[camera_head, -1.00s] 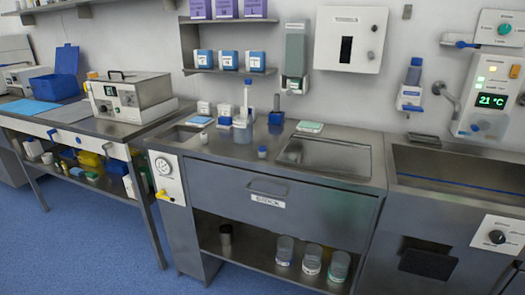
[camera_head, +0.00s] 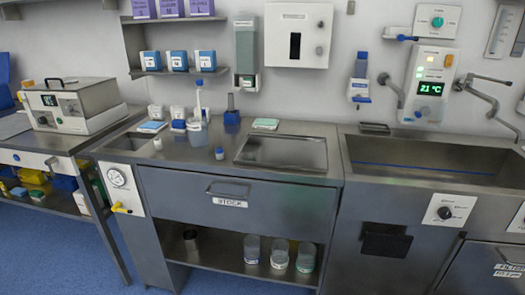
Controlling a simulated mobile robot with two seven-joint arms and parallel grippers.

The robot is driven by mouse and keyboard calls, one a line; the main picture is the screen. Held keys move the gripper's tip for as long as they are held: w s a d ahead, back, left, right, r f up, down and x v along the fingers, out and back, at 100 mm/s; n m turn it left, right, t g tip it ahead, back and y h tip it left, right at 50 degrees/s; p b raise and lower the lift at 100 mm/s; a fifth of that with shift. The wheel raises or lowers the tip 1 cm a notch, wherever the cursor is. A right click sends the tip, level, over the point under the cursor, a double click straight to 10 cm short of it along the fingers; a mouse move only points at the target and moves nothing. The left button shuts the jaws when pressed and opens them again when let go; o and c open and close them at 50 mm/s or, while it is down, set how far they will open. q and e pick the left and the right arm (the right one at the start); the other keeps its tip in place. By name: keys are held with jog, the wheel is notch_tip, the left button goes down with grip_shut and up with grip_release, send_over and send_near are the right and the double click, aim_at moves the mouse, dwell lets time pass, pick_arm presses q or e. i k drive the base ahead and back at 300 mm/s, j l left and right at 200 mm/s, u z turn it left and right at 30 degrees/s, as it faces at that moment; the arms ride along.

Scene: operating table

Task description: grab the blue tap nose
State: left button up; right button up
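Several blue parts show, and I cannot tell for sure which is the tap nose. A short blue nozzle (camera_head: 406,38) sticks out from the wall at the left of the white panel with the green dial. A blue piece (camera_head: 419,114) sits at the bottom of the panel reading 21 °C. A blue block with an upright stem (camera_head: 232,117) stands on the bench's back edge. Metal taps (camera_head: 392,88) and a pipe (camera_head: 485,90) reach out above the sink (camera_head: 450,178). Neither of my grippers is in view.
The bench top has a recessed steel basin (camera_head: 283,151), a wash bottle (camera_head: 198,131) and a small blue-capped vial (camera_head: 219,153). A drawer (camera_head: 231,200) is shut below. Jars (camera_head: 279,256) stand on the low shelf. Blue floor (camera_head: 60,255) is clear at the front left.

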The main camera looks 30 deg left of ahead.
aim_at(219, 150)
jog(key=j+z, duration=0.3)
jog(key=j, duration=0.25)
jog(key=j+z, duration=0.25)
jog(key=j, duration=0.3)
jog(key=j+z, duration=0.3)
jog(key=j, duration=0.25)
jog(key=k+j+z, duration=0.25)
jog(key=j, duration=0.3)
jog(key=i, duration=0.1)
